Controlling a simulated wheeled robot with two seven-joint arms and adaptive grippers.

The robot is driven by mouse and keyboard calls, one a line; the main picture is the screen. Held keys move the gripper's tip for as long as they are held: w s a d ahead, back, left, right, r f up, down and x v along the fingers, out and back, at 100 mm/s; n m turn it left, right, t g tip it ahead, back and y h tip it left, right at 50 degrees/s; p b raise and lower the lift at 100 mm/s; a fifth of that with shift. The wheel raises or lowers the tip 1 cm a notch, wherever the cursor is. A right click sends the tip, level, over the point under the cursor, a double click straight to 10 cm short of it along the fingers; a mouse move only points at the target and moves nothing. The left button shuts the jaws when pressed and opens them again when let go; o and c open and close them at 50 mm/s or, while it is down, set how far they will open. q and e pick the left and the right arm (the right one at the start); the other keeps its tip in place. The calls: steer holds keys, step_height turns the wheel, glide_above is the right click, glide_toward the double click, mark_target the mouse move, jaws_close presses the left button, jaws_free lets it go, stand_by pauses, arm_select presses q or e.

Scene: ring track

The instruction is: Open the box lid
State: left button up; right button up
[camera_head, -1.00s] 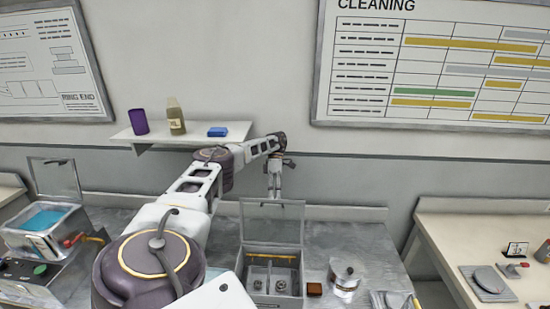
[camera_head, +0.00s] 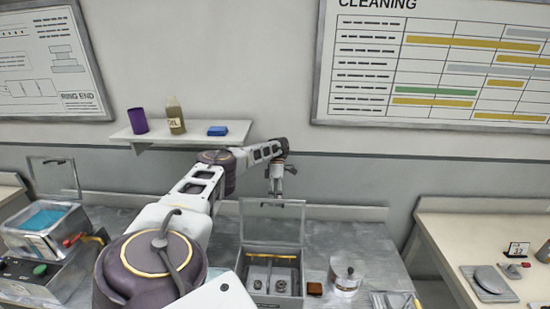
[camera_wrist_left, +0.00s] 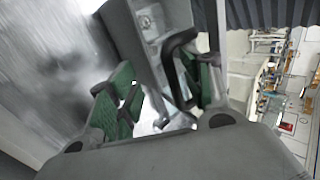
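The grey box (camera_head: 243,271) stands on the bench with small round metal parts inside. Its see-through lid (camera_head: 272,224) stands upright along the back edge, so the box is open at the top. My left gripper (camera_head: 277,193) points down just above the lid's top edge; I cannot tell whether it touches the lid. In the left wrist view the green-padded fingers of the left gripper (camera_wrist_left: 158,98) are apart, with nothing clearly held between them. My right gripper is out of view.
A metal pot (camera_head: 345,276) and a small brown block (camera_head: 315,289) are right of the box. A container of blue contents (camera_head: 44,218) stands at left. A shelf (camera_head: 190,138) with a purple cup, a bottle and a blue block hangs behind my left arm.

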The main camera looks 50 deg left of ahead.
arm_select(q)
steer(key=shift+w+a+r, duration=0.1)
steer(key=shift+a+r, duration=0.1)
steer(key=shift+r, duration=0.25)
step_height(320, 180, up, 9)
stand_by(1.9)
steer(key=shift+r, duration=0.15)
stand_by(0.5)
stand_by(0.3)
